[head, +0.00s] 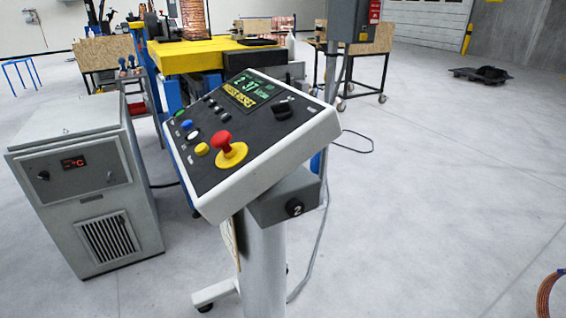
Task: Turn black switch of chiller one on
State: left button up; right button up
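A grey box-shaped chiller (85,190) stands on the floor at the left, with a vent grille low on its front. Its front panel has a red display (74,162) reading °C, a black switch (43,176) to the left of the display and a small grey knob (110,175) to the right. The switch is too small to tell its position clearly. No marking that names it chiller one is readable. Neither of my grippers is in the head view.
A control console (255,140) on a white post stands in the middle, close to the chiller's right side, with a red emergency button (221,141). A yellow-topped machine (200,57) is behind. A wooden table (370,45) on wheels stands farther back. The floor at right is mostly clear; a copper coil (550,295) shows lower right.

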aim_at(44, 175)
jog(key=u, duration=1.85)
jog(key=i+j+u, duration=0.2)
jog(key=j, duration=0.15)
jog(key=j+u, duration=0.25)
jog(key=j, duration=0.15)
jog(key=i+j+u, duration=0.3)
jog(key=i+j, duration=0.45)
jog(key=i+l+z, duration=0.1)
jog(key=i+z, duration=0.15)
jog(key=z, duration=0.2)
jog(key=i+z, duration=0.3)
jog(key=z, duration=0.2)
jog(key=i+j+z, duration=0.1)
jog(key=i+z, duration=0.15)
jog(key=z, duration=0.2)
